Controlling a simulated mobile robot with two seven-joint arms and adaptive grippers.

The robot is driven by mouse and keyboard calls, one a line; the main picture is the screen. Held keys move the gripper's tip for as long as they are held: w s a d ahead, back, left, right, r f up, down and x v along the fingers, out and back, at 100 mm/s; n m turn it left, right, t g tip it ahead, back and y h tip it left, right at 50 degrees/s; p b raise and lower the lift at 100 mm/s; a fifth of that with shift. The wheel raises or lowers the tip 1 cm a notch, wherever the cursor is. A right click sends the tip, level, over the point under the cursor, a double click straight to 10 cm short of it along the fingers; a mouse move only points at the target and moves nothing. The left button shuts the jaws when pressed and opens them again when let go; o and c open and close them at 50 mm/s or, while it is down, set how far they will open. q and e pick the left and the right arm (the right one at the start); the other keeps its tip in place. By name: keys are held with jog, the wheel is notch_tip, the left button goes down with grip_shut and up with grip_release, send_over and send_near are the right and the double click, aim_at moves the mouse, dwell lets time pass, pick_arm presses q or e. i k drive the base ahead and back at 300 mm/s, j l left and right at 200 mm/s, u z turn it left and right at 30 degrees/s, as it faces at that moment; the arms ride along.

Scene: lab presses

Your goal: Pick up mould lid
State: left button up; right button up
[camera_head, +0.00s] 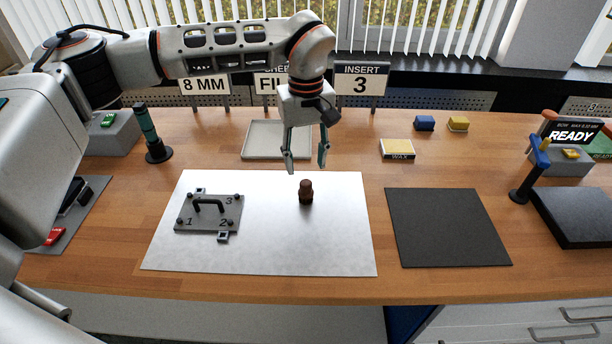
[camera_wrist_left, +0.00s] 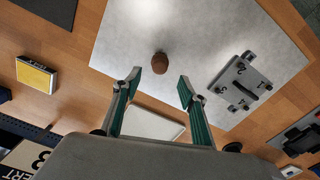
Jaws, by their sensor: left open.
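The mould lid (camera_head: 222,220) is a grey plate with a black arched handle, corner knobs and the numbers 1, 2 and 3. It lies flat on the left part of a pale metal sheet (camera_head: 270,245). It also shows at the right in the left wrist view (camera_wrist_left: 248,83). My left gripper (camera_head: 306,163) is open and empty, pointing down near the back edge of the sheet, to the right of the lid and apart from it. A small brown knobbed piece (camera_head: 306,192) stands on the sheet just in front of the gripper; it also shows between the fingers (camera_wrist_left: 160,63).
A shallow pale tray (camera_head: 276,140) lies behind the gripper, with signs (camera_head: 361,80) behind it. A dark mat (camera_head: 447,228) lies right of the sheet. A yellow wax box (camera_head: 397,149) and small blue block (camera_head: 424,123) stand at the back. A green-handled tool (camera_head: 150,135) stands left.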

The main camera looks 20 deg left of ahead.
aim_at(204, 213)
jog(key=k, duration=1)
